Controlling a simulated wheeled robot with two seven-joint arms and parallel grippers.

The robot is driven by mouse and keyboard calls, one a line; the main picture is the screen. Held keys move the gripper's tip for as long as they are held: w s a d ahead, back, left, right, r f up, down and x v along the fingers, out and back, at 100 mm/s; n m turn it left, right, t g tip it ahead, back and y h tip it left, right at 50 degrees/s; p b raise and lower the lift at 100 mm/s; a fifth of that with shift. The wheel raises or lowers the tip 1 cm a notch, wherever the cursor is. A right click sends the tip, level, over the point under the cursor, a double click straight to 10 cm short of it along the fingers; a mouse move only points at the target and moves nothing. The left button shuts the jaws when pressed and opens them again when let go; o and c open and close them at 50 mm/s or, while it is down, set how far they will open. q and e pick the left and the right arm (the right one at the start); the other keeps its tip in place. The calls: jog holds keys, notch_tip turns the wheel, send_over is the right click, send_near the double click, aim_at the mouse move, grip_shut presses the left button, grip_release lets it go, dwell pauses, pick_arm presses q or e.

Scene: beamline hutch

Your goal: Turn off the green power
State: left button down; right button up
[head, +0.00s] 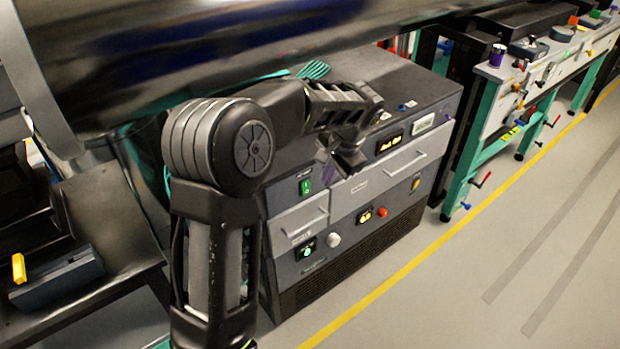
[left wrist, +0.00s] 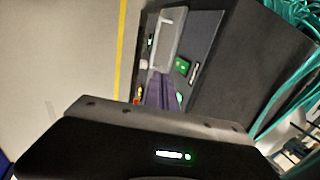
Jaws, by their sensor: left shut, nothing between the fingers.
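The grey power cabinet (head: 400,190) stands in the middle of the head view. A green rocker switch (head: 305,186) sits on its upper left panel, above a small drawer; a green switch also shows in the left wrist view (left wrist: 182,65). A second, round green-lit button (head: 307,249) is on the lower left panel. My left gripper (head: 331,163) is shut and empty in front of the cabinet's upper part, a little right of and above the rocker switch. Its purple fingers (left wrist: 163,92) point at the cabinet in the left wrist view. Whether they touch it is unclear. My right gripper is out of view.
A drawer handle (head: 400,167) sticks out right of the switch. A large shiny metal cylinder (head: 200,50) crosses above. Teal cables (left wrist: 290,60) hang beside the cabinet. A bench with teal legs (head: 480,150) stands at the right. The floor in front, past the yellow line, is clear.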

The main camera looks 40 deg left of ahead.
aim_at(310, 188)
pick_arm(q)
jog(key=w+a+f+p, duration=0.1)
jog(key=a+f+p, duration=0.1)
jog(key=a+f, duration=0.4)
notch_tip(310, 188, down, 4)
jog(key=shift+w+a+r, duration=0.15)
jog(key=shift+w, duration=0.25)
dwell(0.5)
jog(key=shift+a+y+b, duration=0.2)
jog(key=shift+y+b, duration=0.1)
jog(key=shift+b, duration=0.45)
